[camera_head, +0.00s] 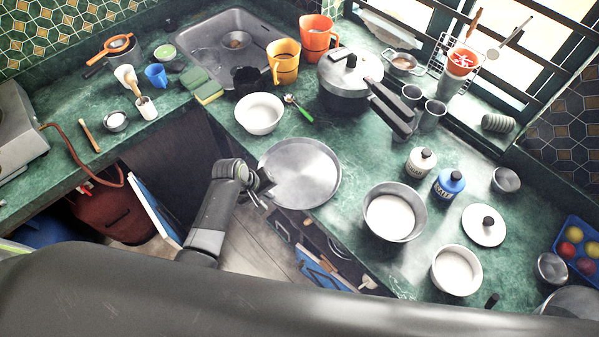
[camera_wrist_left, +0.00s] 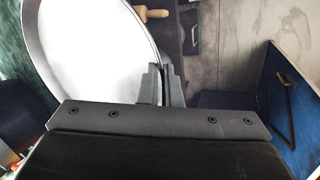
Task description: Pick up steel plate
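The steel plate (camera_head: 305,170) is a wide, round, shallow silver dish at the front edge of the green counter, and part of it juts past that edge. It also fills the upper left of the left wrist view (camera_wrist_left: 95,45). My left gripper (camera_head: 262,188) is at the plate's left rim. In the left wrist view its two fingers (camera_wrist_left: 160,85) are close together, with the thin rim running between them. Whether the plate's underside touches the counter is hidden. My right gripper is not in view.
A white bowl (camera_head: 259,113) and a green-handled spoon (camera_head: 300,108) lie behind the plate. A pressure cooker (camera_head: 349,80) stands farther back. A steel pot (camera_head: 394,212) stands to the right. Open floor and drawers are below the counter edge.

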